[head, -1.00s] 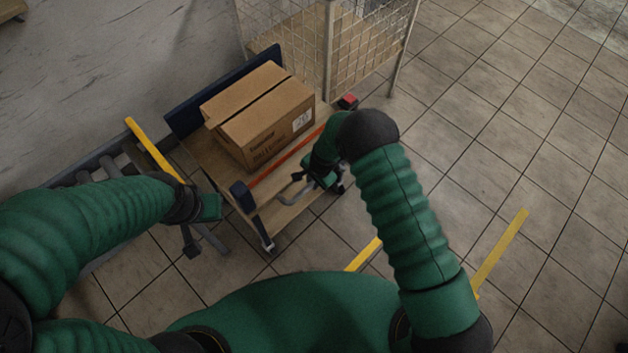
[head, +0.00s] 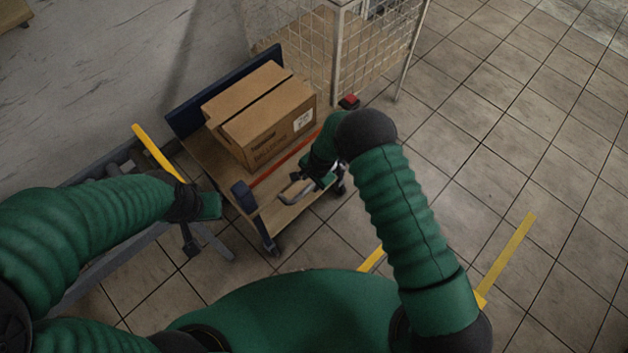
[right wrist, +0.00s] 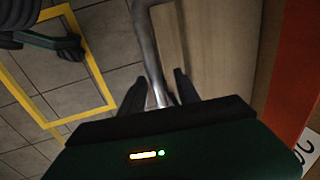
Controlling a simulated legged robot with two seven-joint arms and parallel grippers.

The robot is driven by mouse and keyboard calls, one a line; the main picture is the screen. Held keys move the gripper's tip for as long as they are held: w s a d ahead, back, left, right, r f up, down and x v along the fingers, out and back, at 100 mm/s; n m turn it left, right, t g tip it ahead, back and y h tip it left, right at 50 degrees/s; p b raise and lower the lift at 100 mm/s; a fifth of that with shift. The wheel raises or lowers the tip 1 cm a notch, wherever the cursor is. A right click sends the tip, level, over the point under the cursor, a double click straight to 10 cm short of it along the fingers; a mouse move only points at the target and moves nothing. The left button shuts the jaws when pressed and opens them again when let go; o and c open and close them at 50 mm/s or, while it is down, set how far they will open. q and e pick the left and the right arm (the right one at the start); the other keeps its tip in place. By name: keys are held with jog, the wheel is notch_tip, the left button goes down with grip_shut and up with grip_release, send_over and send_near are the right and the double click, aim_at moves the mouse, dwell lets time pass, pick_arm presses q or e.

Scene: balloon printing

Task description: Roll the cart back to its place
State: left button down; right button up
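The cart has a wooden deck (head: 291,216), a dark blue end panel (head: 225,90) and a red-orange strip along the deck. It carries a closed cardboard box (head: 262,118). My right gripper (head: 318,180) is at the grey bent handle (head: 292,190) on the near side. In the right wrist view the handle tube (right wrist: 143,35) runs between the two dark fingers (right wrist: 158,88), which look shut on it. My left gripper (head: 209,206) is beside the cart's left corner, apart from the handle; its fingers are not clear.
A wire mesh cage (head: 378,50) stands close behind the cart's right end. A grey frame with a yellow bar (head: 155,152) is at the left by the wall. Yellow floor tape (head: 508,252) lies at lower right and shows as a corner (right wrist: 100,90) in the right wrist view. Tiled floor at right is clear.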

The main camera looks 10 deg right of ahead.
jog(key=shift+d+r, duration=0.15)
jog(key=shift+r, duration=0.15)
notch_tip(320, 180, up, 16)
jog(key=s+d+p, duration=0.1)
jog(key=s+p, duration=0.1)
jog(key=p, duration=0.1)
jog(key=shift+s+d, duration=0.2)
jog(key=shift+d, duration=0.15)
jog(key=s+d+r+n+p, duration=0.3)
jog(key=s+d+r+n, duration=0.2)
jog(key=s+r, duration=0.3)
jog(key=s+d+r+n+t+h+p, duration=0.1)
jog(key=s+d+r+n+p, duration=0.2)
jog(key=r, duration=0.8)
jog(key=s+d+n, duration=0.2)
jog(key=s+d, duration=0.2)
jog(key=s, duration=0.1)
jog(key=shift+s+d+r, duration=0.15)
jog(key=shift+s+r, duration=0.1)
jog(key=shift+r, duration=0.1)
